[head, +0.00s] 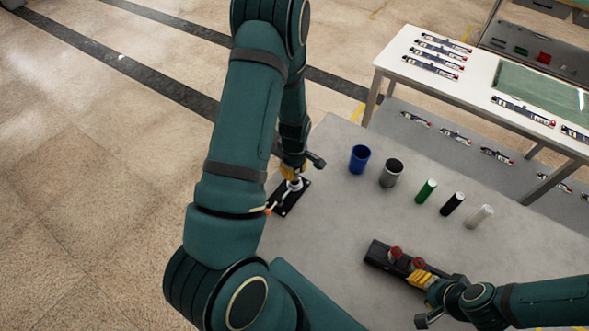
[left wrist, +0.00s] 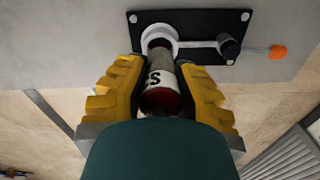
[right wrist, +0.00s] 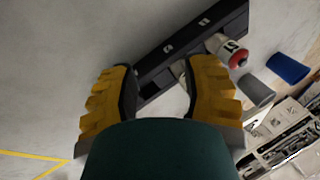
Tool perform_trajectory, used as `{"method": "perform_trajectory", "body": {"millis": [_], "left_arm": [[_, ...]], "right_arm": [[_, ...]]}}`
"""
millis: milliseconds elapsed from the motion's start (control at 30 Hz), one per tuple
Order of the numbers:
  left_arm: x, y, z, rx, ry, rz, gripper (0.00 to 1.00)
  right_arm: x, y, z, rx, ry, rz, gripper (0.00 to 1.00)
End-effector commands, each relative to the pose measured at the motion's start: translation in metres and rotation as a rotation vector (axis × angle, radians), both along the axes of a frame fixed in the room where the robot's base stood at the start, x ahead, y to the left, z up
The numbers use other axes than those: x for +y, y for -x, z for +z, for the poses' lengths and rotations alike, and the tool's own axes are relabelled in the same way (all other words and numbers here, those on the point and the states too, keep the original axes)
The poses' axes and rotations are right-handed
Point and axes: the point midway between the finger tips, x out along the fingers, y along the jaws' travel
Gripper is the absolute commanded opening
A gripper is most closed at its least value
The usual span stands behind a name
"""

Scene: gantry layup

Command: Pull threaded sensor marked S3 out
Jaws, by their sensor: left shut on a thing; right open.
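My left gripper (head: 291,174) is shut on a grey and white cylindrical sensor (left wrist: 163,80) with a dark red end. Its label shows an S; the rest is hard to read. The sensor's far end meets a white ring (left wrist: 158,38) on a black plate (left wrist: 198,22); I cannot tell how far it is seated. The plate also shows in the head view (head: 283,207), partly behind my left arm. My right gripper (head: 420,279) is open at the near end of a black rack (head: 377,254) holding red-capped sensors (head: 396,253). The right wrist view shows one red-capped sensor (right wrist: 236,54).
An arm with an orange tip (left wrist: 278,52) extends from the plate. Blue (head: 359,158) and grey (head: 391,172) cups and green (head: 426,190), black (head: 453,203) and white (head: 480,216) cylinders stand on the grey table (head: 330,215). A white table (head: 477,84) stands behind.

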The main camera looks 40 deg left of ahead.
Motion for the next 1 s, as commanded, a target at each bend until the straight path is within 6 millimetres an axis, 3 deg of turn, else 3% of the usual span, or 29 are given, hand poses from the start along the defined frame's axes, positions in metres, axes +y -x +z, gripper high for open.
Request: {"method": "perform_trajectory", "body": {"millis": [1000], "left_arm": [[0.0,0.0,0.035,0.0,0.0,0.0,0.0]], "right_arm": [[0.0,0.0,0.025,0.0,0.0,0.0,0.47]]}}
